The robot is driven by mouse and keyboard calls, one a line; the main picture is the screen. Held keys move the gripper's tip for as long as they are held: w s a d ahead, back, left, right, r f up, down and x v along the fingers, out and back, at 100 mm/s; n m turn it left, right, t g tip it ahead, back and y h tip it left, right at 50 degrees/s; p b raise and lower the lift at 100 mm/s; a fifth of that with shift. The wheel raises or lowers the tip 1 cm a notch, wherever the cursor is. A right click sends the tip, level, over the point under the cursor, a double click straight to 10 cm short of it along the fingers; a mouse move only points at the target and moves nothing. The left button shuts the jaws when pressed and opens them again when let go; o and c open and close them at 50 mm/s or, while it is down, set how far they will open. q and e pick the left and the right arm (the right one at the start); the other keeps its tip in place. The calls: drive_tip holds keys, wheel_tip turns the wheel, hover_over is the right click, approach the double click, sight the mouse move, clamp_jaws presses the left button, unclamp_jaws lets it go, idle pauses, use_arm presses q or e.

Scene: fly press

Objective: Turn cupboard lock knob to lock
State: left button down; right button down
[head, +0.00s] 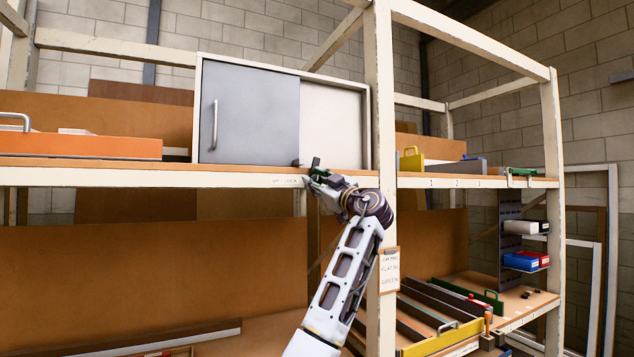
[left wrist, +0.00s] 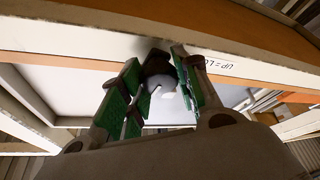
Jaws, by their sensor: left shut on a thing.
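The cupboard (head: 335,115) stands on the upper shelf, with a grey sliding door (head: 250,110) across its left part and a pale panel on the right. My left gripper (head: 316,172) is at the shelf's front edge, below the cupboard's lower front. In the left wrist view its green-padded fingers (left wrist: 155,90) are closed in on the dark lock knob (left wrist: 157,62). A pale round part with a thin line shows between the fingers. The fingers hide much of the knob, so its exact turn cannot be told. My right gripper is out of view.
The shelf edge (head: 130,177) carries a small printed label (head: 287,181), partly readable as "UP=LO" in the left wrist view. A white upright post (head: 380,110) stands just right of the cupboard.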

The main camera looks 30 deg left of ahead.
use_arm(q)
drive_tip(key=shift+r+n+g+p, duration=0.25)
drive_tip(key=shift+n+g+p, duration=0.4)
drive_tip(key=shift+n, duration=0.95)
drive_tip(key=shift+n+g, duration=0.3)
drive_tip(key=shift+g, duration=0.05)
drive_tip(key=c, duration=1.4)
unclamp_jaws()
drive_tip(key=shift+o, duration=1.4)
drive_tip(key=shift+f, duration=0.1)
drive_tip(key=shift+o, duration=0.4)
drive_tip(key=shift+f, duration=0.1)
drive_tip(key=v, duration=1.2)
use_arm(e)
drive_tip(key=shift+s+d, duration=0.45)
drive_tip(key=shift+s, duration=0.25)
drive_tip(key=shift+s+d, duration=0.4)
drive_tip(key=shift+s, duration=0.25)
